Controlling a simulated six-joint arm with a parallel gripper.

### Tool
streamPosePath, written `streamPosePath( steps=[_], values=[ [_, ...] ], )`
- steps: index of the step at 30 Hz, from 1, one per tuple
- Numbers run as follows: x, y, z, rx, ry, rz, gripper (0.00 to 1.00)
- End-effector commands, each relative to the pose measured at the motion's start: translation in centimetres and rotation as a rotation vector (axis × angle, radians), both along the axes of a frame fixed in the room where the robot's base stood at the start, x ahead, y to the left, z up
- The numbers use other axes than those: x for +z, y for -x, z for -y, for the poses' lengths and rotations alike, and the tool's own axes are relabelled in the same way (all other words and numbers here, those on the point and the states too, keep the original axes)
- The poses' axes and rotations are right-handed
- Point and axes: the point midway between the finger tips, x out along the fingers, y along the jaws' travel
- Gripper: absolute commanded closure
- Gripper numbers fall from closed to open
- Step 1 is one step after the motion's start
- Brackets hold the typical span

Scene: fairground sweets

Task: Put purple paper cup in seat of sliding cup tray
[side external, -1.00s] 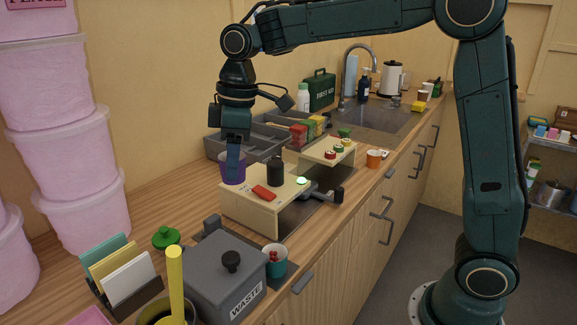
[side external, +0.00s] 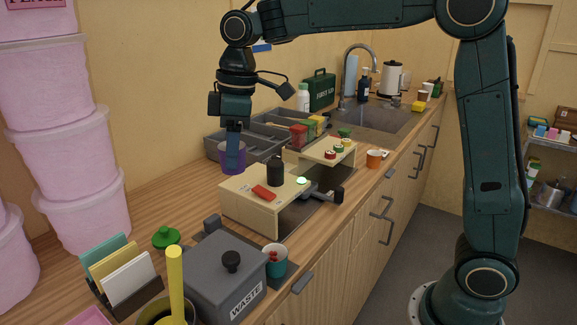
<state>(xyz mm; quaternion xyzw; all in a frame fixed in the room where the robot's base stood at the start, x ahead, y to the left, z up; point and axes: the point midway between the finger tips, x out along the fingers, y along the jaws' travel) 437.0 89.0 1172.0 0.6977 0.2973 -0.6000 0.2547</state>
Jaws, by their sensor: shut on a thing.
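The purple paper cup (side external: 226,163) is upright beside the back left end of a pale wooden bench-like stand (side external: 250,212). My gripper (side external: 235,152) points straight down and is shut on the cup, with its fingers reaching to the rim. A grey part with a dark handle, which may be the sliding cup tray (side external: 322,191), projects from the stand's right side next to a glowing green light (side external: 301,180). I cannot make out an empty seat in it. A black cylinder (side external: 275,172) and a red piece (side external: 264,192) sit on top of the stand.
A grey waste bin (side external: 222,275) and a teal cup (side external: 276,263) stand in front. A grey divided tray (side external: 216,143) lies behind. A second stand (side external: 318,152) carries small round items. An orange cup (side external: 374,159) is to the right. Bare counter (side external: 150,215) lies left of the stand.

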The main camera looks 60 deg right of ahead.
Motion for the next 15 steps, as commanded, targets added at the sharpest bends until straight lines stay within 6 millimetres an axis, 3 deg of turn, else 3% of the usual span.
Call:
streamPosePath(
  steps=[8, 15],
  values=[
    [0.3, -1.4, 3.1, -0.011, -0.011, -0.003, 0.74],
    [0.9, -2.9, 8.4, -0.016, -0.023, -0.004, 0.74]
  ],
)
